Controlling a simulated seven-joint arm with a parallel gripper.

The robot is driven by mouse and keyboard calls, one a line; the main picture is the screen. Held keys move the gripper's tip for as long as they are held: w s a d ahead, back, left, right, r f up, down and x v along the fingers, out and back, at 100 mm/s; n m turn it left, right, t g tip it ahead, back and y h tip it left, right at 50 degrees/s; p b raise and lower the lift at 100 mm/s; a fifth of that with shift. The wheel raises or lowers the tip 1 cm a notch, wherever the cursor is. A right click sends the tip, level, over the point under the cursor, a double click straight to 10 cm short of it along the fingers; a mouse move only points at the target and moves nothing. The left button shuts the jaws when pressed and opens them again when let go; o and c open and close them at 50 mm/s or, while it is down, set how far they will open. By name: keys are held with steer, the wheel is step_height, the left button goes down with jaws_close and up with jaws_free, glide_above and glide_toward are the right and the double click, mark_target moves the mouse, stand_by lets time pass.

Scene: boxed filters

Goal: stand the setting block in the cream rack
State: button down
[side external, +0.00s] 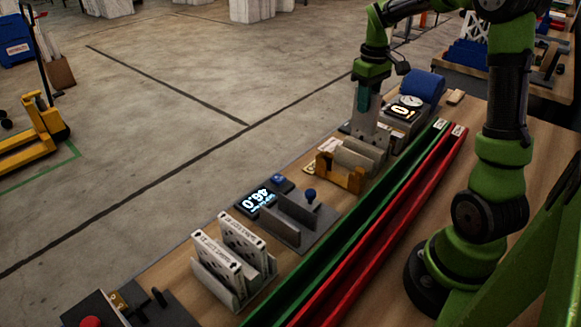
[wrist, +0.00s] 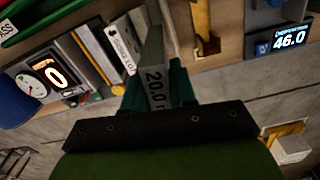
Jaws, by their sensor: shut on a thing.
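My gripper (side external: 363,103) is shut on the setting block (side external: 367,128), a flat grey plate. In the wrist view the block (wrist: 155,88) reads "20.0" and sits between the green fingers (wrist: 157,90). It is held roughly upright, its lower end above or at the cream rack (side external: 361,157), a low slotted holder in the middle of the bench. The block hides part of the rack, so I cannot tell whether it touches it.
An orange bracket (side external: 340,176) stands just in front of the rack. A dial device (side external: 406,108) stands behind. Green (side external: 350,229) and red (side external: 387,219) channels run alongside. Nearer are a 46.0 display (side external: 262,197), a grey fixture (side external: 299,219) and a holder with two white filters (side external: 243,245).

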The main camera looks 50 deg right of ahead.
mark_target(362, 130)
steer(key=shift+w+r+n, duration=0.1)
steer(key=shift+r+n, duration=0.15)
steer(key=shift+n, duration=0.65)
steer(key=shift+f, duration=0.1)
steer(key=shift+f, duration=2.35)
steer(key=shift+f, duration=0.45)
steer(key=shift+f, duration=0.7)
steer(key=shift+f, duration=0.45)
steer(key=shift+f, duration=0.75)
steer(key=shift+f, duration=0.45)
